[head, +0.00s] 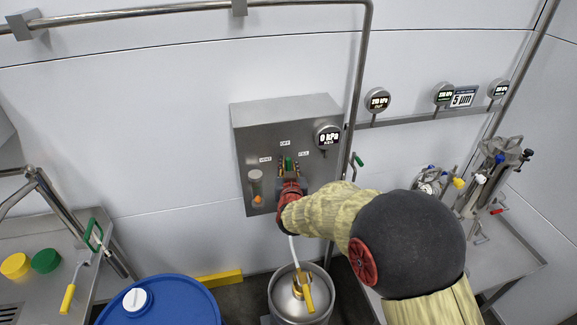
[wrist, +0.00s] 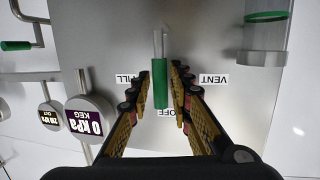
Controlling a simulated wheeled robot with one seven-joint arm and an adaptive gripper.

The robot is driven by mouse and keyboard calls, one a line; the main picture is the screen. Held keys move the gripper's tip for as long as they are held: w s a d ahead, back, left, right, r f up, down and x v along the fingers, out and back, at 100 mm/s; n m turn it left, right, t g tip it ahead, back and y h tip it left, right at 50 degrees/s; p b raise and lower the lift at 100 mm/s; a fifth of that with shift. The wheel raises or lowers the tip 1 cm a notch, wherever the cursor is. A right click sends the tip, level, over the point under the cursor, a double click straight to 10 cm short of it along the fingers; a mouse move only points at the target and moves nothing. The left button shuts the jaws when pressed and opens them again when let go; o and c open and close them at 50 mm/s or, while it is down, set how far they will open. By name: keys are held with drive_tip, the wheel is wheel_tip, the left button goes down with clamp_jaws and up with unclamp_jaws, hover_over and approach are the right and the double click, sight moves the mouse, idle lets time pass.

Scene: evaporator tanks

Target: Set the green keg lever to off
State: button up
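The green keg lever (wrist: 160,85) is on the grey control panel (head: 245,130), with labels VENT, OFF and FILL. In the wrist view, which is upside down, its green grip points straight at the OFF label (wrist: 168,112), between FILL (wrist: 128,78) and VENT (wrist: 214,79). In the head view the lever (head: 289,163) shows just above my gripper (head: 289,172), pointing up toward OFF. My gripper (wrist: 158,80) has one finger on each side of the green grip, with narrow gaps visible on both sides. The lever's pivot is hard to make out.
A gauge (head: 327,135) reading 0 kPa sits at the panel's upper right. An orange-tipped clear cylinder (head: 256,185) is at its lower left. A steel keg (head: 300,300) stands below, a blue drum (head: 180,305) at lower left. A vertical pipe (head: 352,110) runs right of the panel.

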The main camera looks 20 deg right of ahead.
drive_tip(key=v, duration=1.2)
drive_tip(key=shift+a, duration=0.1)
drive_tip(key=s+a+f+g+y, duration=0.2)
drive_tip(key=a+f+g, duration=0.15)
drive_tip(key=f, duration=0.35)
drive_tip(key=s+a+f+n+g+y, duration=0.2)
drive_tip(key=s+a+g+y, duration=0.15)
drive_tip(key=s+a, duration=0.4)
drive_tip(key=s+d+r+n+g+h, duration=0.15)
drive_tip(key=s+d+r, duration=0.3)
drive_tip(key=s, duration=0.55)
drive_tip(key=s+d+r+g, duration=0.35)
drive_tip(key=s+r, duration=0.25)
drive_tip(key=s, duration=0.4)
wheel_tip(320, 180, up, 6)
drive_tip(key=d+t, duration=0.2)
drive_tip(key=shift+f+m, duration=0.15)
drive_tip(key=shift+m, duration=0.2)
